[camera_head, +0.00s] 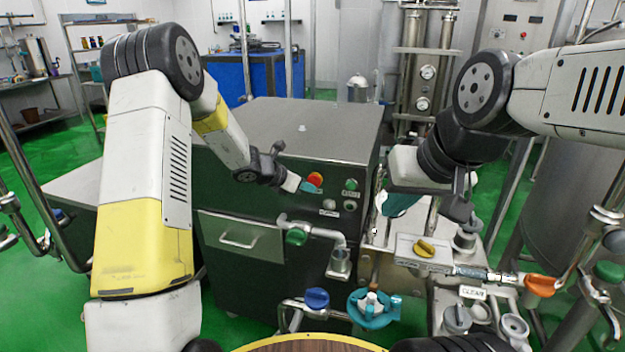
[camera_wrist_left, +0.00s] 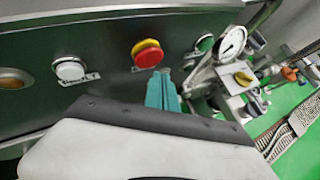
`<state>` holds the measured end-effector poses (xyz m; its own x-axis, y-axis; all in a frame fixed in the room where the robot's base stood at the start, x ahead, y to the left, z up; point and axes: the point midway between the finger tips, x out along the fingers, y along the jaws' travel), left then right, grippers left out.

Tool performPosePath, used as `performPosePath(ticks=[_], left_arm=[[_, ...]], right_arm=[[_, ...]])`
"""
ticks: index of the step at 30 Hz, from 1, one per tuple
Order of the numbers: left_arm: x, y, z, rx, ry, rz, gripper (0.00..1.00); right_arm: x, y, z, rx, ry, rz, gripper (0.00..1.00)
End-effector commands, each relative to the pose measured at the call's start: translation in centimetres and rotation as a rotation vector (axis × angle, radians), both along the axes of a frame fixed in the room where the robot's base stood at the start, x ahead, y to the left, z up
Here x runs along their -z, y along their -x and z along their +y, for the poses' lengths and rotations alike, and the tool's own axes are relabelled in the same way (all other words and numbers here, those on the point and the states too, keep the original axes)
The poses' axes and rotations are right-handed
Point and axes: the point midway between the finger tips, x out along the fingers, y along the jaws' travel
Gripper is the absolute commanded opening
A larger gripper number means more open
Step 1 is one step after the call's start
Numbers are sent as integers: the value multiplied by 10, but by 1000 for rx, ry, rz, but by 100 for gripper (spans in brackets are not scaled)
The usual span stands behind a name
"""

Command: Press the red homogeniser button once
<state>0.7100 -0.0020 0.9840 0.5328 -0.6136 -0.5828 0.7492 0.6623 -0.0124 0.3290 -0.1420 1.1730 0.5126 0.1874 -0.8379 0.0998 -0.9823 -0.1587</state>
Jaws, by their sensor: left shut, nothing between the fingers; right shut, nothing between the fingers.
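The red homogeniser button (camera_head: 316,178) sits on the front panel of the dark grey homogeniser cabinet (camera_head: 270,205). In the left wrist view the red button (camera_wrist_left: 149,58) shows a yellow collar around it. My left gripper (camera_head: 309,187) is shut and empty, its teal fingertips close in front of the panel, just below and left of the button in the head view. In the left wrist view the teal fingertips (camera_wrist_left: 164,90) lie below and slightly right of the button. I cannot tell whether they touch. My right gripper (camera_head: 398,206) is shut and empty, right of the cabinet.
A green button (camera_head: 351,185) and a white button (camera_head: 329,204) sit near the red one. Valves with yellow (camera_head: 424,248) and orange (camera_head: 539,286) handles stand at the right.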

Motion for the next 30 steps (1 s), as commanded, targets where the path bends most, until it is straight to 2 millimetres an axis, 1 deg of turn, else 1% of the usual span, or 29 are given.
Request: performPosePath(ticks=[9,13,17,30], left_arm=[[0,31,10,-1,0,2,0],[0,40,13,-1,-1,1,0],[0,42,14,-1,0,0,0],[0,42,14,0,0,0,0]], right_arm=[[0,0,0,0,0,0,0],[0,0,0,0,0,0,0],[0,0,0,0,0,0,0],[0,0,0,0,0,0,0]])
